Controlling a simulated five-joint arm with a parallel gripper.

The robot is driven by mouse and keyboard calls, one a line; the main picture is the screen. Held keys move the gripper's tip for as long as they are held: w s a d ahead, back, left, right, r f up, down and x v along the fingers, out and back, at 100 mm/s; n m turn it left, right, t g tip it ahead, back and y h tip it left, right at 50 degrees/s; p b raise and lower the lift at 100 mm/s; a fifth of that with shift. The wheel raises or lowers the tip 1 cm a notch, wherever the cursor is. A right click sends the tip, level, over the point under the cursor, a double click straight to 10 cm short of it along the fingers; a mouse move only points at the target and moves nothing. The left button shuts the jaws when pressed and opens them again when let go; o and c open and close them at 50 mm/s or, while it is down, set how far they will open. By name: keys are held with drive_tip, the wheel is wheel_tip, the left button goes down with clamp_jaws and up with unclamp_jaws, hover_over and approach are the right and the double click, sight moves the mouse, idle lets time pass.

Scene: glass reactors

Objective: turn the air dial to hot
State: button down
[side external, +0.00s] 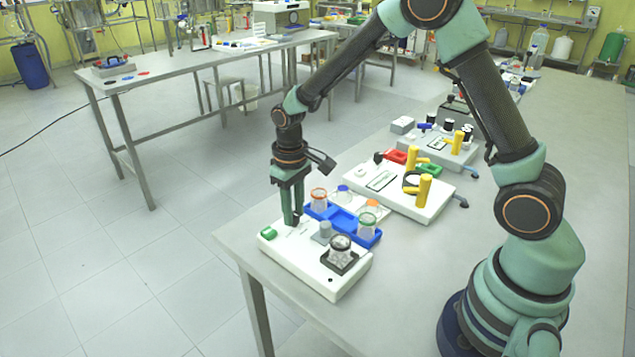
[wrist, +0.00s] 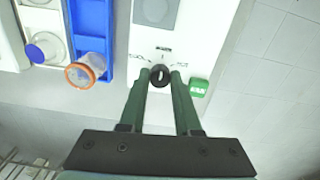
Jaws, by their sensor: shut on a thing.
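The air dial (wrist: 160,76) is a small round black knob with a white mark, set on a white device (wrist: 200,40). In the wrist view the white mark runs roughly up and down the picture. Small printed labels sit around the dial, too small to read surely. My gripper (wrist: 161,80) points down with one finger on each side of the dial, shut on it. In the side external view my gripper (side external: 292,221) meets the top of the white device (side external: 300,262) near its left end and hides the dial.
A green button (wrist: 198,87) sits close beside the right finger. A blue tray (side external: 345,222) with capped jars stands against the device. The table edge is close by.

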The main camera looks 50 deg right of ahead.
sight(296, 214)
drive_tip(key=m, duration=0.6)
drive_tip(key=shift+w+d+m, duration=0.15)
drive_tip(key=shift+m, duration=0.15)
drive_tip(key=m, duration=0.5)
drive_tip(key=shift+r+m, duration=0.1)
drive_tip(key=shift+m, duration=0.2)
drive_tip(key=c, duration=0.6)
unclamp_jaws()
wheel_tip(296, 214, up, 12)
drive_tip(key=shift+s, duration=0.35)
